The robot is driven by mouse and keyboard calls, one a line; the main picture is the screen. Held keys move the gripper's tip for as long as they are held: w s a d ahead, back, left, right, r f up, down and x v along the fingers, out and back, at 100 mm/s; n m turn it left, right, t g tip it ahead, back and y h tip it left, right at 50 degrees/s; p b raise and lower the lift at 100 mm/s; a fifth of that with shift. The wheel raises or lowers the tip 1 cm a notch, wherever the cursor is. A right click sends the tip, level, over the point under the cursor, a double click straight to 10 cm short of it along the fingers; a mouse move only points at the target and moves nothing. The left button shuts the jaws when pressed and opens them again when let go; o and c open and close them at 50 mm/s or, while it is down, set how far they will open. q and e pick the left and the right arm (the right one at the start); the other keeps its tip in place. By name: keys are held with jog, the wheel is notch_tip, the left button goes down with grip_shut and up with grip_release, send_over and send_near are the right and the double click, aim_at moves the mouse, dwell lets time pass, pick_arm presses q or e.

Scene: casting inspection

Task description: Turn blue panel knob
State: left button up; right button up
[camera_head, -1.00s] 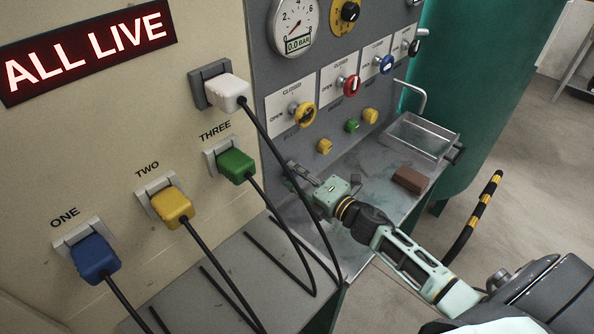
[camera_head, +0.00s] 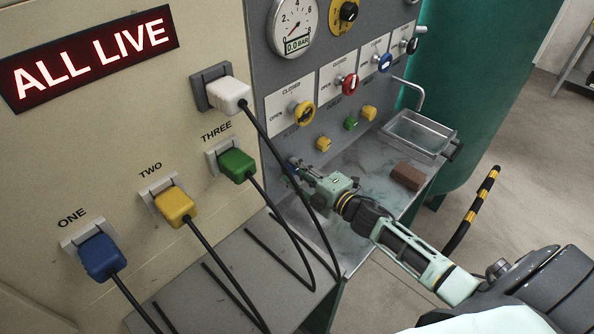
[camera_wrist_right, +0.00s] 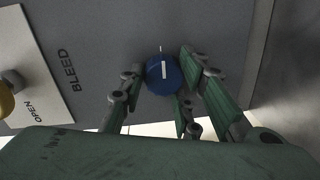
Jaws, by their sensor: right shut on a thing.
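The blue knob (camera_wrist_right: 154,80) sits on the grey panel (camera_wrist_right: 112,50), and its white pointer line points up in the right wrist view. My right gripper (camera_wrist_right: 163,78) has its green fingers around it, on either side, and is shut on it. In the head view my right gripper (camera_head: 293,168) is at the lower left of the panel, below a small yellow knob (camera_head: 323,143). There the gripper largely hides the blue knob. My left gripper is in neither view.
Valve handles in yellow (camera_head: 302,113), red (camera_head: 349,84) and blue (camera_head: 385,62) are above. A metal tray (camera_head: 420,135) and brown block (camera_head: 407,177) are to the right. Black cables from the white plug (camera_head: 228,96) and green plug (camera_head: 236,165) hang close to the gripper.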

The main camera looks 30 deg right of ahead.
jog(key=shift+w+d+r, duration=0.2)
jog(key=shift+r, duration=0.25)
jog(key=o, duration=1)
jog(key=shift+s, duration=0.1)
jog(key=shift+o, duration=0.4)
jog(key=shift+f, duration=0.3)
jog(key=f+v, duration=0.1)
jog(key=v, duration=1.1)
jog(key=shift+r, duration=0.5)
jog(key=shift+c, duration=0.3)
